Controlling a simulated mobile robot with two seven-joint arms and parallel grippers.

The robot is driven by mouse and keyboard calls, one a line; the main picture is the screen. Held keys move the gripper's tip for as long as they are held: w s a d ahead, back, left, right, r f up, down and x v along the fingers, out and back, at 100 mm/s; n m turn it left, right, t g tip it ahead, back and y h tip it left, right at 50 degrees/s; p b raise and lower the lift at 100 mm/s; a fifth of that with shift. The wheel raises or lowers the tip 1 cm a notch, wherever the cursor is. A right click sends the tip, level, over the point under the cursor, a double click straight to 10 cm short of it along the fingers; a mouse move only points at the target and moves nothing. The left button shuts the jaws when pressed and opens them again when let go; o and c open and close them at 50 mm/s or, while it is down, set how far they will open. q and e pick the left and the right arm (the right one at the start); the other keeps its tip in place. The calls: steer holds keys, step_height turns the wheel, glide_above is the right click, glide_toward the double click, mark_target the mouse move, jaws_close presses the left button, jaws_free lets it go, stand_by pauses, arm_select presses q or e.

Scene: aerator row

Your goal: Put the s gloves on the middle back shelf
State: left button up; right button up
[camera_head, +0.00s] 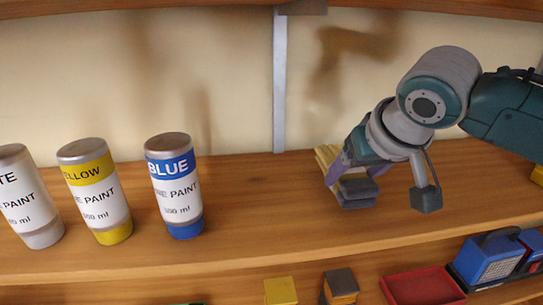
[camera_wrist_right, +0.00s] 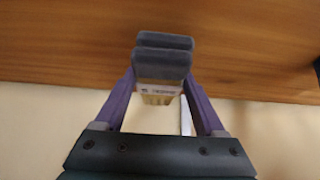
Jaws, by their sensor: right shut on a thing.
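The gloves (camera_head: 357,190) are a folded bundle, dark grey at one end and pale yellow at the other. My right gripper (camera_head: 350,172) is shut on them at the shelf (camera_head: 265,225), right of the grey upright. In the right wrist view the gloves (camera_wrist_right: 163,62) sit between the purple fingers of the right gripper (camera_wrist_right: 160,92), with a small white label band whose print is too small to read. I cannot tell whether the gloves touch the shelf board. My left gripper is not in view.
The board between the blue can and the gloves is clear. Below are a red tray (camera_head: 422,287) and a blue box (camera_head: 488,258).

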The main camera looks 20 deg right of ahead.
steer(key=shift+f, duration=0.9)
steer(key=shift+w+p, duration=0.1)
steer(key=shift+p, duration=0.3)
steer(key=shift+w+f, duration=0.1)
steer(key=shift+f, duration=0.2)
steer(key=o, duration=1.3)
steer(key=shift+o, duration=0.2)
steer(key=v, duration=1.2)
steer(key=s+a+f+n+g+y, duration=0.1)
steer(key=s+a+f, duration=0.3)
steer(key=s, duration=0.5)
steer(key=s+a+f+n+g+y, duration=0.1)
steer(key=s+a+f+n+g, duration=0.1)
steer(key=s+f, duration=0.4)
steer(key=s+a+n, duration=0.1)
steer(key=s+a, duration=0.1)
steer(key=s, duration=0.2)
steer(key=shift+s+n, duration=0.25)
steer(key=shift+n, duration=0.05)
steer(key=shift+f, duration=0.1)
